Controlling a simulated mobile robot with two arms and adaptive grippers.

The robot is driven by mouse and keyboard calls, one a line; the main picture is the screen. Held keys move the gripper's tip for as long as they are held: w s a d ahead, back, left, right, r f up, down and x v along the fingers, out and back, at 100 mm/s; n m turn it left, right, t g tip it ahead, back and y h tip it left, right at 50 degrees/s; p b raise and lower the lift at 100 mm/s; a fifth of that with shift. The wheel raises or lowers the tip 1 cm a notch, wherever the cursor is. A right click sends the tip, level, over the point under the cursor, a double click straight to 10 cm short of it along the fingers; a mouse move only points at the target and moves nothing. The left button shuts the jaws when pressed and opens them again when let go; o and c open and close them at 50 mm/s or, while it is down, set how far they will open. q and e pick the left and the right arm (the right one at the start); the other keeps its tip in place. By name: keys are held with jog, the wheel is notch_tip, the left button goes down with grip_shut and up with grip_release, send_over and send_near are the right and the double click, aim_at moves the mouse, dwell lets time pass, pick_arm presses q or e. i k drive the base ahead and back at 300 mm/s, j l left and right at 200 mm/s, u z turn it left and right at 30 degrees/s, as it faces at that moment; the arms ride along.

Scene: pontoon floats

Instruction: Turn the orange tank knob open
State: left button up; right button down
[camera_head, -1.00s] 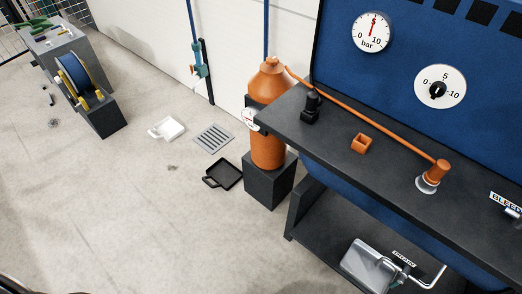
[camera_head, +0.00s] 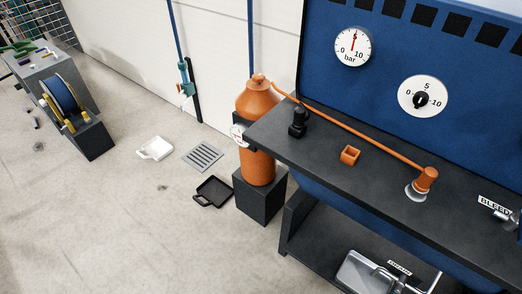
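The orange tank (camera_head: 257,166) stands upright on a dark block (camera_head: 260,197) beside the left end of the dark bench. A small orange knob (camera_head: 258,77) sits on its domed top; I cannot tell how far it is turned. An orange pipe (camera_head: 350,130) runs from the tank's top along the bench to an orange fitting (camera_head: 426,180). Neither of my grippers is in view.
The dark bench (camera_head: 390,190) carries a black valve-like part (camera_head: 298,122) and a small orange square cup (camera_head: 350,155). A black tray (camera_head: 214,191), a floor grate (camera_head: 203,155) and a white pan (camera_head: 156,148) lie left of the tank. The floor in front is clear.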

aim_at(258, 77)
jog(key=i+j+u, duration=0.2)
jog(key=i+j, duration=0.15)
jog(key=j, duration=0.15)
jog(key=i+j+u, duration=0.2)
jog(key=i+j, duration=0.15)
jog(key=j, duration=0.15)
